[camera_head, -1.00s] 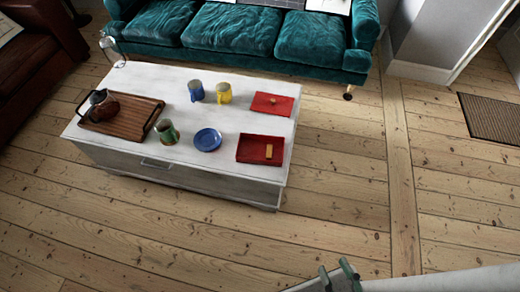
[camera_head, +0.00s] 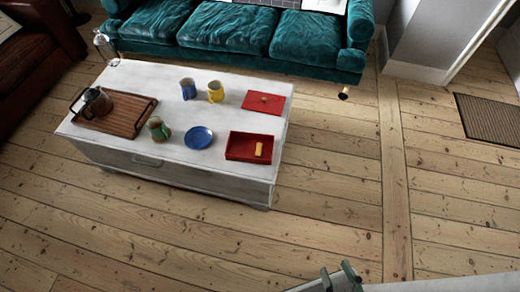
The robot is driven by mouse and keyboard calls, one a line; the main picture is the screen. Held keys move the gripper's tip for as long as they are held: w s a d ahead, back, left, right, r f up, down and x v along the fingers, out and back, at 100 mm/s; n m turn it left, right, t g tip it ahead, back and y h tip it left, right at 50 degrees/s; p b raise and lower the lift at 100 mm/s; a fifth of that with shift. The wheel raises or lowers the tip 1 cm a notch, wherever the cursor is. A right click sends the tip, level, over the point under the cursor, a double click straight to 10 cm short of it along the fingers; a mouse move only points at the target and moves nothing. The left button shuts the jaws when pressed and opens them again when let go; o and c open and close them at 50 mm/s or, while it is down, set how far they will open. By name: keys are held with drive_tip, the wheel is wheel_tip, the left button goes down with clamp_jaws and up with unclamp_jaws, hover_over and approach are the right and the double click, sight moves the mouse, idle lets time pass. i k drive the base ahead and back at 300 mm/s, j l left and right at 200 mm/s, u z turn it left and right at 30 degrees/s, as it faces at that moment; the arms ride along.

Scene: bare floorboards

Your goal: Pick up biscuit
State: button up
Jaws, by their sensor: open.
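The biscuit (camera_head: 259,149) is a small tan-yellow bar. It lies inside an open red box (camera_head: 233,157) at the right front of the white table (camera_head: 222,184). A flat red lid (camera_head: 267,102) with a small knob lies behind the box on the same table. My gripper (camera_head: 338,279) shows at the bottom edge of the view, over the floor, to the right of and nearer than the table. It is open and well apart from the biscuit. Its lower part is cut off by the picture edge.
A blue plate (camera_head: 198,138), a green mug (camera_head: 158,129), a blue mug (camera_head: 188,89), a yellow mug (camera_head: 216,92) and a wooden tray (camera_head: 128,118) with a pot (camera_head: 97,101) share the table. A teal sofa (camera_head: 230,33) stands behind. The floor (camera_head: 330,215) right of the table is clear.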

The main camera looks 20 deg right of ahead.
sight(259, 145)
drive_tip(key=i+l, duration=0.2)
drive_tip(key=l, duration=0.15)
drive_tip(key=i+l, duration=0.2)
drive_tip(key=l, duration=0.15)
drive_tip(key=i+l+u, duration=0.1)
drive_tip(key=l, duration=0.25)
drive_tip(key=i+l, duration=0.3)
drive_tip(key=l+u, duration=0.1)
drive_tip(key=u, duration=0.3)
drive_tip(key=l+u, duration=0.1)
drive_tip(key=u, duration=0.3)
drive_tip(key=i+l+u, duration=0.1)
drive_tip(key=u, duration=0.3)
